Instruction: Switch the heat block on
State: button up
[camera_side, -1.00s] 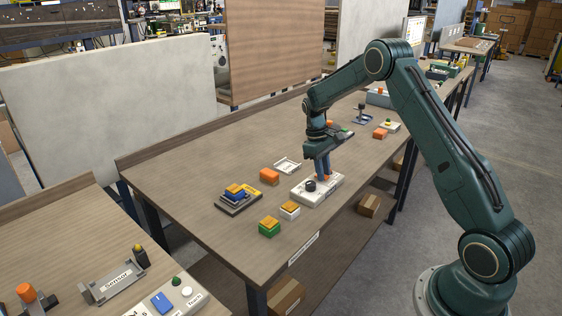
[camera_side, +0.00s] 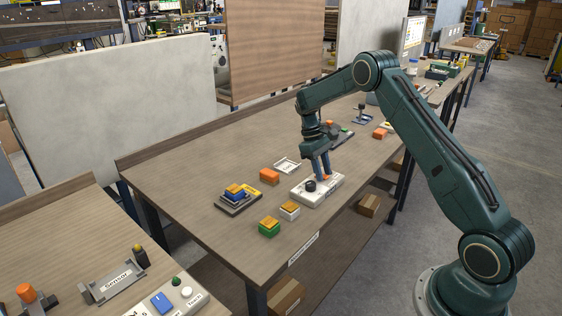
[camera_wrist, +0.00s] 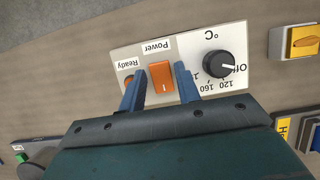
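A white control box (camera_side: 331,189) with an orange Power switch, a Ready lamp and a black dial (camera_side: 310,186) stands near the table's right edge. In the wrist view the orange Power switch (camera_wrist: 161,82) lies between the two blue fingers of my gripper (camera_wrist: 159,69), which are apart. The dial (camera_wrist: 217,64) is to the right, its white mark toward "Off". In the side view my gripper (camera_side: 322,176) points down at the box's far end; contact with the switch cannot be told.
Left of the box, a dark block (camera_side: 231,206) carries blue and orange pieces beside a yellow label. An orange block (camera_side: 269,176), a white frame (camera_side: 288,167), a green-and-orange block (camera_side: 269,228) and a white-and-orange block (camera_side: 290,211) lie nearby. The table's left half is clear.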

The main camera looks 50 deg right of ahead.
aim_at(325, 176)
jog(key=shift+s+t, duration=0.15)
jog(key=shift+t, duration=0.35)
jog(key=shift+s+t, duration=0.2)
jog(key=shift+t, duration=0.6)
jog(key=shift+s+t, duration=0.2)
jog(key=shift+t, duration=0.6)
notch_tip(325, 176, up, 14)
jog(key=s+a+r+t, duration=0.2)
jog(key=s+a+r, duration=0.9)
jog(key=a, duration=0.3)
jog(key=shift+a+t+h, duration=0.2)
jog(key=shift+t+h, duration=0.1)
jog(key=shift+t, duration=0.1)
jog(key=s+a+t, duration=0.1)
jog(key=s+a, duration=0.3)
jog(key=s, duration=0.3)
jog(key=s+a+f+t, duration=0.1)
jog(key=s+a, duration=0.3)
jog(key=s, duration=0.4)
jog(key=shift+s+f+t, duration=0.25)
jog(key=shift+f+t, duration=0.05)
jog(key=shift+t, duration=0.1)
